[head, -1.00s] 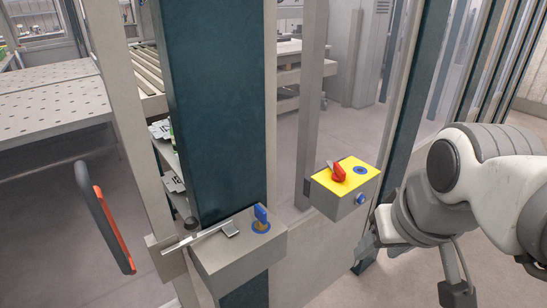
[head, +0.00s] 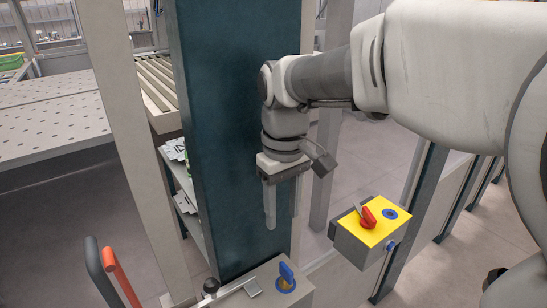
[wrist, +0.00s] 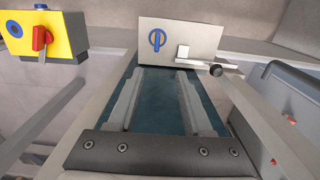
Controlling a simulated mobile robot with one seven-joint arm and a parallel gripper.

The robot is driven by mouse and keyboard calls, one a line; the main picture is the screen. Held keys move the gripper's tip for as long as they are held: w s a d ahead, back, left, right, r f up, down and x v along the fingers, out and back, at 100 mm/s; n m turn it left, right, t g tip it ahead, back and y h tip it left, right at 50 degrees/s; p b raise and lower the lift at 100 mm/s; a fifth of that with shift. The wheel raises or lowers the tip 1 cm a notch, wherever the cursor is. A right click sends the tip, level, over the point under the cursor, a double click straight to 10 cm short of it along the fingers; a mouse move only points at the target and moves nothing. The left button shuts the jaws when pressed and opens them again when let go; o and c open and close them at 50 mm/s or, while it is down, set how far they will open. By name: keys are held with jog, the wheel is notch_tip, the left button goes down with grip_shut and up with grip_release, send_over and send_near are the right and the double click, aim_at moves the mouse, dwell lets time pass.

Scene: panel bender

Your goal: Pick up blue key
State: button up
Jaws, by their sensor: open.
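The blue key (head: 287,274) stands upright in a round blue and yellow lock on top of a grey box (head: 310,290) at the bottom of the head view. In the wrist view the key (wrist: 157,40) shows near the top middle, on the box's face (wrist: 205,30). My gripper (head: 283,208) hangs pointing down in front of the dark teal post, above the key and apart from it. Its two fingers (wrist: 160,88) are spread with nothing between them, and in the wrist view the key lies beyond their tips.
A yellow-topped box (head: 385,229) with a red switch (head: 367,218) stands to the right. A latch with a black knob (head: 211,286) lies beside the key. The teal post (head: 232,130) rises close behind my gripper. An orange and grey handle (head: 120,275) is at lower left.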

send_near(286, 267)
notch_tip(286, 267, down, 5)
notch_tip(286, 267, down, 4)
jog(key=shift+d+f+p, duration=0.1)
jog(key=shift+f+p, duration=0.15)
jog(key=shift+p, duration=0.05)
jog(key=shift+f, duration=0.55)
grip_shut()
